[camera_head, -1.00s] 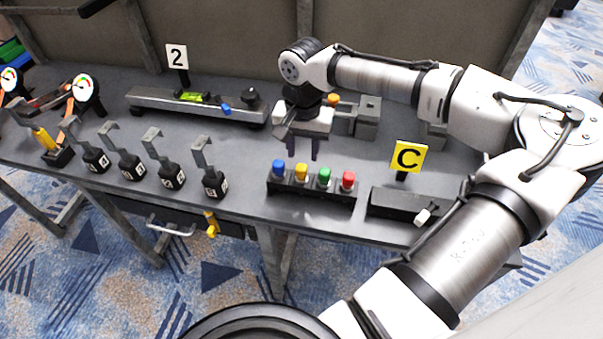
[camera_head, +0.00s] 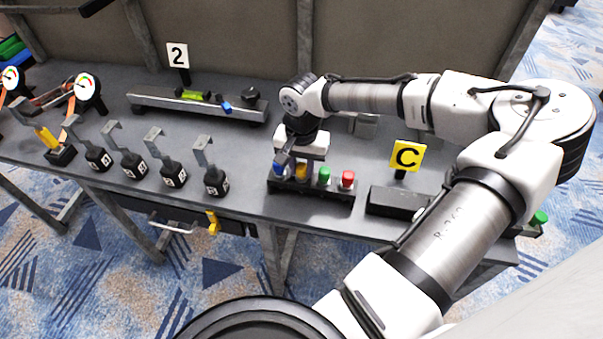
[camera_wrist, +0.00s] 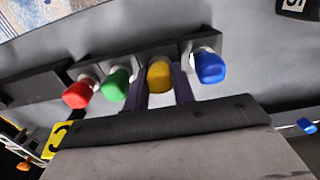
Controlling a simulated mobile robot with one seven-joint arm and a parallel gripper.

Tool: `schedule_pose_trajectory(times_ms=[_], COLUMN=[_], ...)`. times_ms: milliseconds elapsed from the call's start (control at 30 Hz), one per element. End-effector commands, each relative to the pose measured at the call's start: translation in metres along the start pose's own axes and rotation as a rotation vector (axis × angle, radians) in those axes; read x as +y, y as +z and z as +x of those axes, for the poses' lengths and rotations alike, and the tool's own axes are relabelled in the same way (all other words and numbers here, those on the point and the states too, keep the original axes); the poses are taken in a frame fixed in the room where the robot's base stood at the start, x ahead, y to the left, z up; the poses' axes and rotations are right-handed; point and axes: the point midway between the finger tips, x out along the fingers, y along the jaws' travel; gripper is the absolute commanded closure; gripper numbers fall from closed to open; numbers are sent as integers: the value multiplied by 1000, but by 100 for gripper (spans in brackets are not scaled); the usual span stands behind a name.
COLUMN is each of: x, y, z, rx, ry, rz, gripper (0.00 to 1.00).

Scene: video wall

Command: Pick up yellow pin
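The yellow pin (camera_wrist: 159,75) stands upright in a dark block (camera_head: 310,190), between the blue pin (camera_wrist: 209,67) and the green pin (camera_wrist: 116,85). In the head view the yellow pin (camera_head: 301,171) is partly hidden by my gripper. My gripper (camera_wrist: 160,88) points down over the block. In the wrist view its two dark fingers stand on either side of the yellow pin, one by the green pin and one by the blue pin. They look open, with a small gap to the pin. The red pin (camera_head: 347,179) is at the block's right end.
A dark box (camera_head: 395,202) and the yellow C sign (camera_head: 407,155) stand right of the block. Several black blocks with metal hooks (camera_head: 214,180) are to the left. A rail with a green level (camera_head: 193,95) lies behind. The table's front edge is close.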

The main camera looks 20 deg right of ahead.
Motion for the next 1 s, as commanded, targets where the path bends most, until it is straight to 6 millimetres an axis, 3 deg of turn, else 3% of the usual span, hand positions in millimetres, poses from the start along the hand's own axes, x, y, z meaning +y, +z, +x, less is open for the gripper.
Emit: schedule_pose_trajectory(times_ms=[133, 567, 767, 1000], x=[0, 0, 0, 0], y=[0, -1, -1, -1], z=[0, -12, -42, -96], rx=[0, 2, 3, 3], ry=[0, 0, -1, -2], rz=[0, 0, 0, 0], gripper=[99, 99, 99, 99])
